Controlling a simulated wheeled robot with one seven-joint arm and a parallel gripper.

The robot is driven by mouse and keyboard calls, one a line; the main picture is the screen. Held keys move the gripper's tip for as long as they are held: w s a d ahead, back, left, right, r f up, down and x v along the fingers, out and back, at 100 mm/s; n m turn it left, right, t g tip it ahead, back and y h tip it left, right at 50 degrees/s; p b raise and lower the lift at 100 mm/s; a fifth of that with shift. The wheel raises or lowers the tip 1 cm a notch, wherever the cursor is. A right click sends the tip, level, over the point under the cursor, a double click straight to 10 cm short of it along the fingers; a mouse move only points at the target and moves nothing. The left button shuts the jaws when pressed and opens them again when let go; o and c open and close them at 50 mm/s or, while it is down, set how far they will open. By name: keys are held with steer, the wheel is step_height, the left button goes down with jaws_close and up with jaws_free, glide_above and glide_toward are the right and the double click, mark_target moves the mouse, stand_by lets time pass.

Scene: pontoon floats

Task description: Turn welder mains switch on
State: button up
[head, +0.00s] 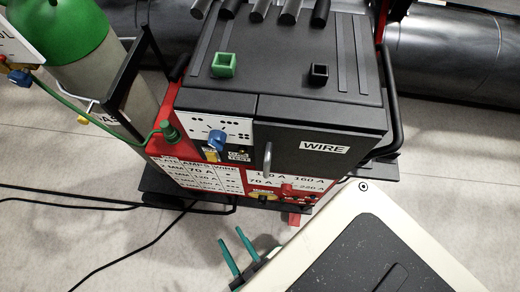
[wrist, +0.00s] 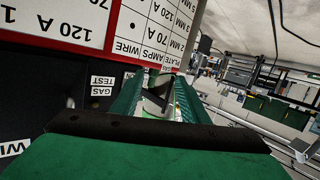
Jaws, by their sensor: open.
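The welder (head: 330,120) is a black and red cabinet with a dark top. A blue knob (head: 217,139) sits on its white front panel, with a yellow piece (head: 211,154) just below. A small yellow-labelled control (head: 263,196) and red parts sit low on the front. I cannot read which one is the mains switch. My gripper (head: 232,236) has two teal fingers held apart, below and in front of the welder's lower face, touching nothing visible. In the wrist view the open fingers (wrist: 158,88) point toward the welder's settings chart (wrist: 165,30), which appears upside down.
A green-topped gas cylinder (head: 65,35) stands left of the welder, with a green hose running to it. Black cables (head: 130,250) lie on the floor at left. Large dark pipes (head: 460,55) lie behind.

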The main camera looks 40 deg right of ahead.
step_height(320, 180, down, 14)
steer(key=r+m+g+h, duration=0.1)
steer(key=h, duration=0.3)
steer(key=g+h, duration=0.6)
steer(key=h, duration=0.1)
glide_toward(261, 203)
steer(key=shift+n, duration=0.4)
steer(key=x, duration=0.8)
steer(key=shift+w+d+f, duration=0.15)
steer(key=shift+f, duration=0.15)
steer(key=shift+w+d+f, duration=0.15)
steer(key=shift+w+d, duration=0.05)
steer(key=shift+d, duration=0.3)
steer(key=c, duration=0.8)
